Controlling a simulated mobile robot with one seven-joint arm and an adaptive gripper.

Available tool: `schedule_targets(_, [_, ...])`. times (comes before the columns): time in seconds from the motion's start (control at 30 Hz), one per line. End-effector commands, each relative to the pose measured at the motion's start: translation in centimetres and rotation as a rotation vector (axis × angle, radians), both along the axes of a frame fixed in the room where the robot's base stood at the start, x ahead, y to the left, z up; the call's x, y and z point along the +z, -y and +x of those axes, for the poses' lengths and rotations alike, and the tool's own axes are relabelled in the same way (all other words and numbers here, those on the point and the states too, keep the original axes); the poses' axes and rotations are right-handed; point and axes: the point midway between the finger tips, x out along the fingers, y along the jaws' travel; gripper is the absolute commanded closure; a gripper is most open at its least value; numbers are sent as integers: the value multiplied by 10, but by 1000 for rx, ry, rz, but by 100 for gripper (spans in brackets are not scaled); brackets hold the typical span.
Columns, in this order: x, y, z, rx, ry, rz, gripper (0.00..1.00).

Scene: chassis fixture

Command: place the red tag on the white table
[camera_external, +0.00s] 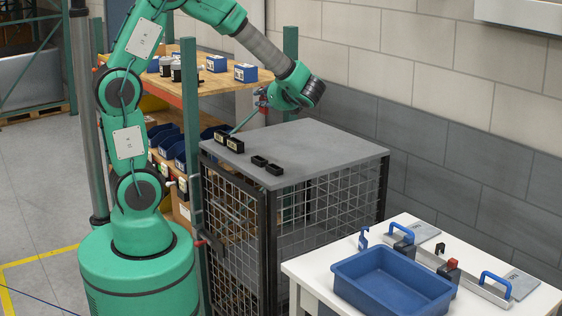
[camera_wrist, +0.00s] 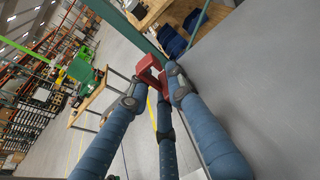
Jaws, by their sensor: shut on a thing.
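The red tag (camera_wrist: 150,70) is a hook-like red piece held between the blue fingers of my gripper (camera_wrist: 158,88) in the wrist view. My gripper (camera_external: 262,103) shows in the external view above the back left part of the grey cage top, with a small bit of red at it. It is shut on the tag and apart from the white table. The white table (camera_external: 318,270) stands at the lower right in the external view, lower than the cage top. The fingers partly hide the tag.
On the table are a blue tray (camera_external: 350,284), a metal fixture with blue handles (camera_external: 493,283) and a small red-and-black part (camera_external: 451,267). The wire cage (camera_external: 322,156) carries several small black parts. A wooden shelf (camera_external: 212,86) stands behind it. The table's front left corner is bare.

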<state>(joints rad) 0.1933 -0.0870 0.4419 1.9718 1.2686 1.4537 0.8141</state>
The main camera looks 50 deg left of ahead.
Motion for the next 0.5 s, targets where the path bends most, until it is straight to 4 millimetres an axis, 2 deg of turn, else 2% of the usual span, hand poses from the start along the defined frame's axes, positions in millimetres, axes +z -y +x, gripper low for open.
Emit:
schedule_targets(0.27, [-33, 23, 70, -252, -3, 0, 99])
schedule_targets(0.5, [-79, 74, 139, -557, -4, -1, 99])
